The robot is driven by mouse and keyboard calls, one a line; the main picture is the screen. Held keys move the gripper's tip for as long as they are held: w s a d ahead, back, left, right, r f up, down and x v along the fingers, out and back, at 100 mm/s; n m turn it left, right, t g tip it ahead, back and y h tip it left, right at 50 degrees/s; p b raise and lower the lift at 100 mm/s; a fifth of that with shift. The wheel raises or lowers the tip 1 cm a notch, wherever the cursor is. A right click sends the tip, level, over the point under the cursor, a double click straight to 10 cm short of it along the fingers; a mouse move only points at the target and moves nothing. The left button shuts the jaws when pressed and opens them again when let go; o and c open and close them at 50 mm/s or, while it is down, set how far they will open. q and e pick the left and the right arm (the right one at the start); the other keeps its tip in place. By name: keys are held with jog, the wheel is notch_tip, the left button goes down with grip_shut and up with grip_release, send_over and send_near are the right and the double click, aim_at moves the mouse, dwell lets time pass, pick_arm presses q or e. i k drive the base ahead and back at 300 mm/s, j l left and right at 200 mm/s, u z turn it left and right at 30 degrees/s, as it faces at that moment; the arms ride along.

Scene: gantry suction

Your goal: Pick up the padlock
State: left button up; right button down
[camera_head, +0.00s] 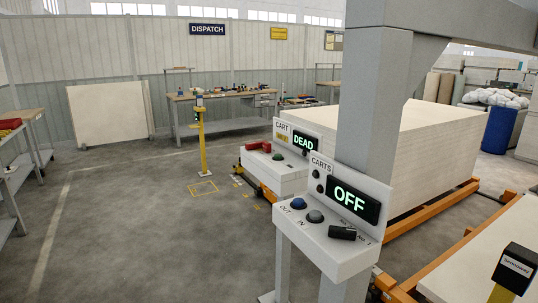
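I cannot clearly pick out a padlock; small items are too far off to tell. A red object (258,146) lies on the ledge of the cart control box (272,173), whose display reads "DEAD"; I cannot tell whether it is a padlock or a handle. The workbench (226,96) under the "DISPATCH" sign carries several small items too small to name. Neither of my grippers is in view.
A nearer "CARTS" console (332,247) shows "OFF", with buttons and a black knob, beside a grey gantry post (372,110). White board stacks (424,150) on orange carts fill the right. A yellow post (202,145) stands mid-floor. Floor at left (120,220) is clear.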

aim_at(267, 146)
jog(key=i+j+z, duration=0.2)
jog(key=z, duration=0.2)
jog(key=i+j+z, duration=0.15)
jog(key=z, duration=0.25)
jog(key=i+j+z, duration=0.1)
jog(key=j+z, duration=0.65)
jog(key=i+l, duration=0.05)
